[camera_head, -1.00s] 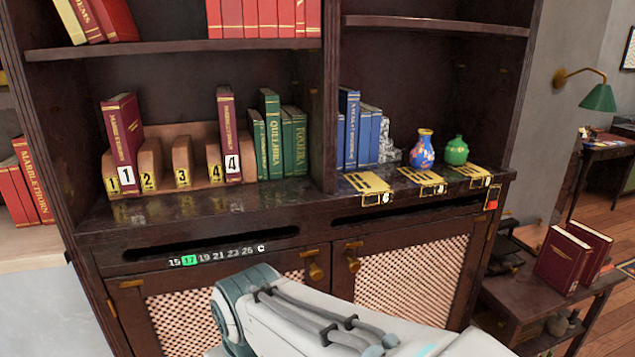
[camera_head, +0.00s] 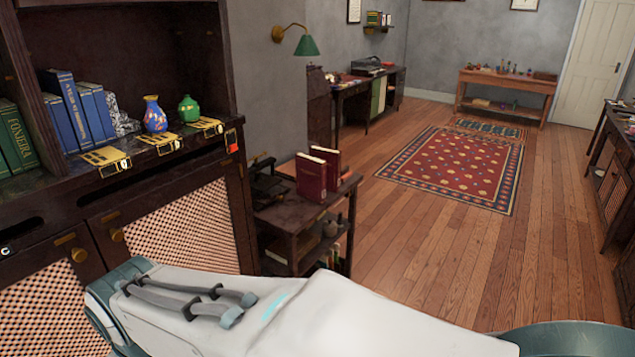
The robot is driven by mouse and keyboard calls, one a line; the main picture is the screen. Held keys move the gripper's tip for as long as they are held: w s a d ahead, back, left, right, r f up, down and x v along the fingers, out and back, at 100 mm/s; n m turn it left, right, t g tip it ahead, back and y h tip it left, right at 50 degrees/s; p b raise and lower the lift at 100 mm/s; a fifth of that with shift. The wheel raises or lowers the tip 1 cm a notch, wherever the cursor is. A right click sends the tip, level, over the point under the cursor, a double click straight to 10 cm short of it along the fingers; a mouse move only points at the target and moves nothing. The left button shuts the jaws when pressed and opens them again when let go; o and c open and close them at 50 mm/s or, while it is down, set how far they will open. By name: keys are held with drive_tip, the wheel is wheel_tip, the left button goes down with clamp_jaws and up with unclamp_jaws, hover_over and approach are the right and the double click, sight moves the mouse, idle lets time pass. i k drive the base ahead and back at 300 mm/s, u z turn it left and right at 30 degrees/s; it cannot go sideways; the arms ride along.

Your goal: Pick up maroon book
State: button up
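Two maroon books stand upright on a small dark side table (camera_head: 290,213), right of the bookcase. The front maroon book (camera_head: 311,178) partly covers the rear maroon book (camera_head: 333,160). My arm crosses the bottom of the picture, below and in front of the side table, apart from the books. My gripper is out of view, so I cannot see whether it is open or holds anything.
The dark bookcase (camera_head: 150,225) fills the left, with blue books (camera_head: 75,110), a blue vase (camera_head: 155,115) and a green vase (camera_head: 189,108). Wooden floor (camera_head: 430,255) lies open at the right, with a red rug (camera_head: 450,167) beyond. A desk (camera_head: 345,105) stands behind the side table.

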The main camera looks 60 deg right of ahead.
sight(311, 171)
drive_tip(key=z, duration=0.15)
drive_tip(key=k, duration=0.45)
drive_tip(key=z, duration=1.55)
drive_tip(key=i, duration=0.8)
drive_tip(key=z, duration=0.65)
drive_tip(key=i, duration=1.45)
drive_tip(key=u, duration=0.55)
